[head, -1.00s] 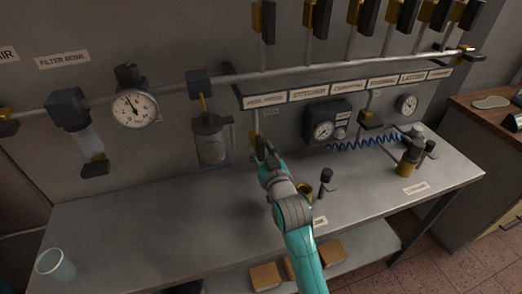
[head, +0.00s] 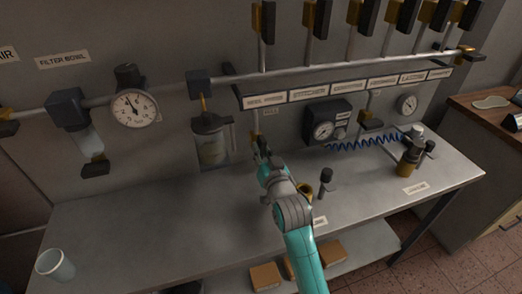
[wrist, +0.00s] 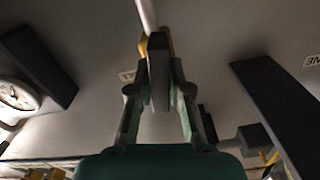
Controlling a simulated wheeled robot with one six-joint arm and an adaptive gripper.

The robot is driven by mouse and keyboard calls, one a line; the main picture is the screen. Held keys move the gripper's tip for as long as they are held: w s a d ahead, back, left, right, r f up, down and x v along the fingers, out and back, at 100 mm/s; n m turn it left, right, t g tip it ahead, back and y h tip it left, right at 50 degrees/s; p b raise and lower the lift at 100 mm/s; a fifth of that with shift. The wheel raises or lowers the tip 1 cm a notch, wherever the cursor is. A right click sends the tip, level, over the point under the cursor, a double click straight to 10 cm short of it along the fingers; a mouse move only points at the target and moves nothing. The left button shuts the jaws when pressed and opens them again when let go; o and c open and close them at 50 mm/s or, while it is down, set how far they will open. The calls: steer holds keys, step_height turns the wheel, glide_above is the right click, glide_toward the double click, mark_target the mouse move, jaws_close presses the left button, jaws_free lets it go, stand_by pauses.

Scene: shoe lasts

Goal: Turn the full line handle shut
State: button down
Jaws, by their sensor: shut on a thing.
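A valve with a yellow body and a dark handle hangs on a thin pipe below the long rail, at the middle of the head view. In the wrist view its dark handle (wrist: 159,80) stands between my two fingers, with the yellow body (wrist: 143,46) and pale pipe behind it. My gripper (head: 262,153) is shut on this handle; it also shows in the wrist view (wrist: 160,100). In the head view my gripper and wrist hide most of the handle.
Several dark-handled valves line the rail above. A small black-topped fitting (head: 326,180) stands right of my wrist. The bench's left half is clear except for a cup (head: 55,266).

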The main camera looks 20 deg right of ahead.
steer(key=m, duration=0.4)
steer(key=shift+m, duration=0.3)
steer(key=m, duration=0.3)
steer(key=shift+m, duration=0.3)
steer(key=m, duration=0.3)
steer(key=shift+m, duration=0.3)
steer(key=shift+f+m, duration=0.1)
steer(key=shift+m, duration=1.7)
steer(key=c, duration=1.1)
jaws_free()
